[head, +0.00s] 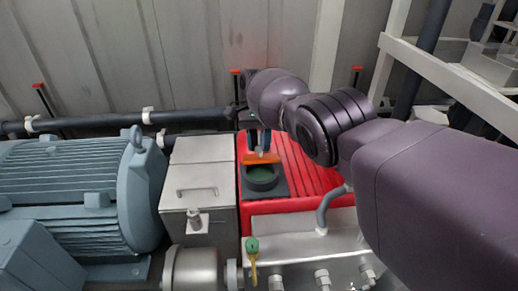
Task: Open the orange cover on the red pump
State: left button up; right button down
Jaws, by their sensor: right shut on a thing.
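The red pump (307,176) stands in the middle of the head view, with a ribbed red top. On its left part is a dark square base with a round black collar (262,178) and a green inside. The orange cover (262,158) stands at the far edge of this collar and appears raised, so the green opening shows. My right gripper (261,150) reaches down from above and is shut on the orange cover. Its fingertips are small and partly hidden behind the cover. My left gripper is not in view.
A grey box with a handle (197,192) and a large blue-grey motor (80,195) stand left of the pump. A metal block (300,240) with fittings and a green-topped valve (252,245) is in front. A dark pipe (190,116) runs behind; white railings (440,65) rise at right.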

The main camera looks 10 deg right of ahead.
jog(key=shift+w+f+g+b, duration=0.15)
jog(key=shift+w+g+b, duration=0.15)
jog(key=shift+b, duration=0.3)
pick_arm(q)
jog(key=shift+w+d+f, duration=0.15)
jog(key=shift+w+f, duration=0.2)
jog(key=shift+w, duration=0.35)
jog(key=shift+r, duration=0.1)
pick_arm(e)
jog(key=shift+r, duration=0.2)
jog(key=c, duration=1)
grip_release()
jog(key=shift+o, duration=0.8)
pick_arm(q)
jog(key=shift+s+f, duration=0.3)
